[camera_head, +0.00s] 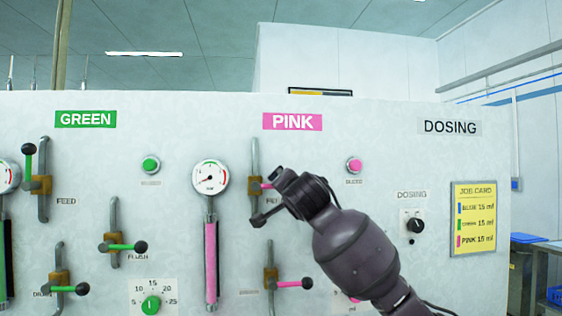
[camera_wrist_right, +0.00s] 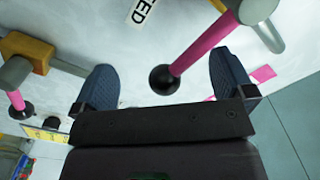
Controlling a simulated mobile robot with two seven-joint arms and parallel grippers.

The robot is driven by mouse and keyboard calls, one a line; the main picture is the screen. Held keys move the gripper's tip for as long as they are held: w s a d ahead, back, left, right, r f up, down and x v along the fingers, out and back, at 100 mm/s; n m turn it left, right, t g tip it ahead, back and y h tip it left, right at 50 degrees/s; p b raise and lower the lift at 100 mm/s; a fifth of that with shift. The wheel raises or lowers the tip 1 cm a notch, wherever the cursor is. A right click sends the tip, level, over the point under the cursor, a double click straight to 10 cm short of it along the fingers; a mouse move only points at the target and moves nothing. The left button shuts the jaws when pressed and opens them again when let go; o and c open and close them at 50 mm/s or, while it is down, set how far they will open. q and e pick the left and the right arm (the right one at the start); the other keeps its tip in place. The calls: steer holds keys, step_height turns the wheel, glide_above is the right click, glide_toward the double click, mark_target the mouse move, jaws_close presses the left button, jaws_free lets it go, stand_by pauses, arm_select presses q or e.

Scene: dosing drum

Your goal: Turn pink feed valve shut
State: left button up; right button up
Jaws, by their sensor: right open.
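The pink feed valve is at the middle of the panel in the head view, on a grey pipe (camera_head: 255,155) under the PINK sign (camera_head: 292,121). Its pink lever (camera_head: 266,185) points roughly sideways to the right, its end hidden by my gripper. My right gripper (camera_head: 268,198) is at this lever. In the right wrist view the pink lever (camera_wrist_right: 206,45) reaches down to a black ball knob (camera_wrist_right: 165,80), which lies between the open fingers of my right gripper (camera_wrist_right: 162,68). Contact with either finger cannot be made out. My left gripper is out of view.
Below is another pink-levered valve (camera_head: 290,284). A gauge (camera_head: 210,177) with a pink column stands left of the feed valve. A pink button (camera_head: 354,165), a dosing knob (camera_head: 415,225) and a job card (camera_head: 474,218) are to the right. Green-levered valves fill the left.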

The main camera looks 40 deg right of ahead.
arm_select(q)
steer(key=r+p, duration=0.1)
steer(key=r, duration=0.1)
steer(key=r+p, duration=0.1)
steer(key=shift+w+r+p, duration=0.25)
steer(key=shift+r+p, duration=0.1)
arm_select(e)
steer(key=v, duration=0.8)
steer(key=shift+s, duration=0.3)
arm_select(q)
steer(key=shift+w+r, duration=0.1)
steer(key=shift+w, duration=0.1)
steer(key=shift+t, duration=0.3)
